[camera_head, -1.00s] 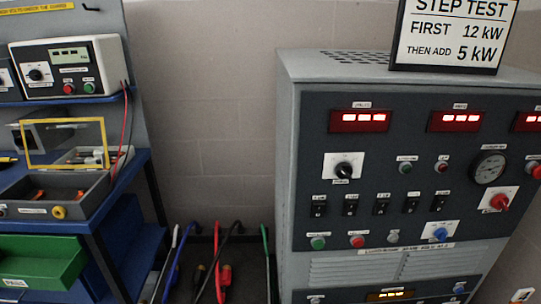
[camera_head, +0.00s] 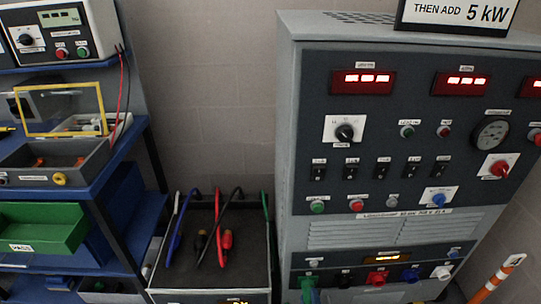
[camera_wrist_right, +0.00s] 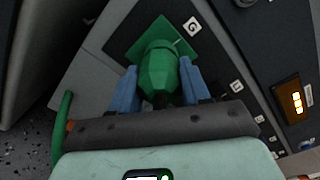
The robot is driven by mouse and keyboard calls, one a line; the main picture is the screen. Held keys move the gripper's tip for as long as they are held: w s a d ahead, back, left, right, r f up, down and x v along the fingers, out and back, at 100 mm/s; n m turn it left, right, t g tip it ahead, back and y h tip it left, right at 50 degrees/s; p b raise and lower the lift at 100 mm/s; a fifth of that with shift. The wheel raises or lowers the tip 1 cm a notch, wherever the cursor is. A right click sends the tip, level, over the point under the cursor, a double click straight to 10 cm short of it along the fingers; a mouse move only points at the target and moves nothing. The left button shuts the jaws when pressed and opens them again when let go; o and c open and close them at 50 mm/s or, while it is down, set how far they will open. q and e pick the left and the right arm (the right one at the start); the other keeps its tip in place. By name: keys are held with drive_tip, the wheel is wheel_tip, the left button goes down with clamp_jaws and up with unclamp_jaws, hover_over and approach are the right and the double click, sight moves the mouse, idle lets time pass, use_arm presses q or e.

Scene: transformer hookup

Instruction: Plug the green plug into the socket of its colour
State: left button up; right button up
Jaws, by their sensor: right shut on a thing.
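The green plug (camera_wrist_right: 158,78) is between the blue fingers of my right gripper (camera_wrist_right: 160,70), which is shut on it, in the right wrist view. The plug's front end is over the square green socket plate (camera_wrist_right: 120,48), beside a label with the letter G. Whether it touches or has entered the socket is hidden by the plug body. In the head view the green socket (camera_head: 308,282) is at the left end of the cabinet's bottom row, at the lower picture edge. A green cable (camera_wrist_right: 60,125) shows at the left of the wrist view. My left gripper is not in view.
Black, red (camera_head: 377,278), blue (camera_head: 410,275) and white sockets continue the row to the right. A grey bin (camera_head: 155,262) with several coloured cables stands left of the cabinet (camera_head: 286,180). A blue shelf unit (camera_head: 135,150) is further left. An orange and white post (camera_head: 505,270) stands at right.

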drive_tip(key=o, duration=1.3)
drive_tip(key=shift+w+r, duration=0.35)
drive_tip(key=shift+r, duration=0.1)
drive_tip(key=shift+o, duration=0.2)
drive_tip(key=shift+s, duration=0.1)
drive_tip(key=shift+s+f+p, duration=0.15)
drive_tip(key=shift+s+p, duration=0.4)
drive_tip(key=shift+s+d+f+p, duration=0.15)
drive_tip(key=shift+s+p, duration=0.75)
drive_tip(key=shift+s, duration=1.1)
